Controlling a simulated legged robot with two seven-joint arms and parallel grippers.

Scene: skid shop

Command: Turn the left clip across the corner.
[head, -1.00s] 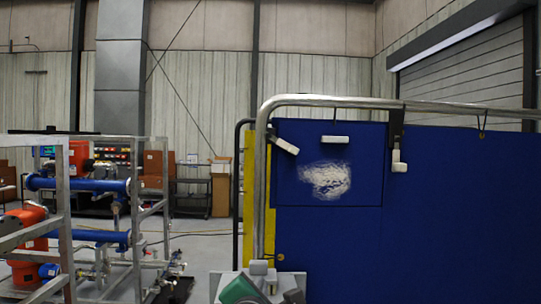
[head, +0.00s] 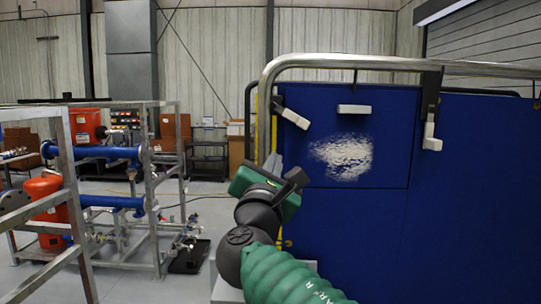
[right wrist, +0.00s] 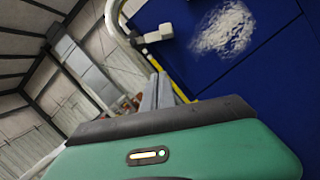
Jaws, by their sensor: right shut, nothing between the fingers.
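The left clip (head: 291,117) is a white block on a dark mount at the upper left corner of the blue panel (head: 350,220). It slants down to the right, its lower end in front of the panel. It also shows in the right wrist view (right wrist: 158,33), ahead of the fingers. The right clip (head: 432,135) hangs upright from a dark bracket at the panel section's upper right corner. My right gripper (head: 272,162) has a green body and grey fingers, shut and empty, below and left of the left clip, apart from it. My left gripper is out of view.
A metal rail (head: 380,62) runs over the panel and bends down its left side, close to my right gripper. A white handle (head: 354,109) is on the panel between the clips.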

